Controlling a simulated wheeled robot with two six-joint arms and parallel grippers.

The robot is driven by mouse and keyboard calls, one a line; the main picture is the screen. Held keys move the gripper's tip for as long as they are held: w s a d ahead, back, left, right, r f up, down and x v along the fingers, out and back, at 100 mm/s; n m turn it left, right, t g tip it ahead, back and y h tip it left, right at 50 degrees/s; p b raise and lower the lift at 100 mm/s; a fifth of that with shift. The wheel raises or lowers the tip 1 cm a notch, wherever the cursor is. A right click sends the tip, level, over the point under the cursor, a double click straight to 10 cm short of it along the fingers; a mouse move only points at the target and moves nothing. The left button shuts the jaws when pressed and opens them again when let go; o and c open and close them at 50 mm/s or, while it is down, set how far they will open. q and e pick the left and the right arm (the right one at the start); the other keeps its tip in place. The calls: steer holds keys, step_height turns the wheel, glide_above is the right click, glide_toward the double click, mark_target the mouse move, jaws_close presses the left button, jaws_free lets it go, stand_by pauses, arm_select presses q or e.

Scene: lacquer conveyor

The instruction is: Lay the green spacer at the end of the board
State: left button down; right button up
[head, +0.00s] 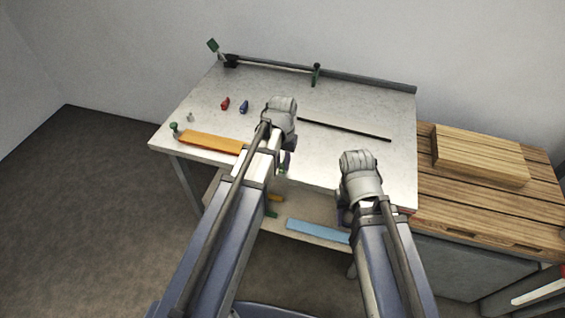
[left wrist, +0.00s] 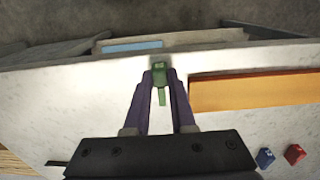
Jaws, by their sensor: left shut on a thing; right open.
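The green spacer (left wrist: 161,78) is between the purple fingers of my left gripper (left wrist: 162,76), which is shut on it. It is near the table's front edge, beside the near end of the orange board (left wrist: 255,91) with a small gap between them. I cannot tell whether it touches the tabletop. In the head view my left gripper (head: 286,164) is mostly behind my arm, just right of the orange board (head: 208,142), which lies along the front edge. My right gripper (head: 343,214) is open over the front right of the table, its fingers mostly hidden.
A green-handled clamp (head: 174,129) stands at the board's left end. Red (head: 225,103) and blue (head: 244,107) pieces lie behind the board. A dark strip (head: 345,130) crosses the tabletop (head: 330,105). A wooden bench with a block (head: 480,158) adjoins on the right. A blue board (head: 317,231) lies below.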

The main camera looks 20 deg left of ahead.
arm_select(q)
steer(key=c, duration=0.7)
jaws_free()
steer(key=shift+r, duration=0.1)
step_height(320, 180, up, 8)
steer(key=p, duration=0.8)
steer(key=s+d+m, duration=0.1)
steer(key=s+d, duration=0.2)
steer(key=s, duration=0.1)
steer(key=s+d+m, duration=0.1)
steer(key=s+d, duration=0.3)
steer(key=s, duration=0.1)
steer(key=s+d+m+y, duration=0.1)
steer(key=s+d, duration=0.2)
steer(key=s, duration=0.2)
steer(key=shift+s+d, duration=0.15)
steer(key=shift+d, duration=0.1)
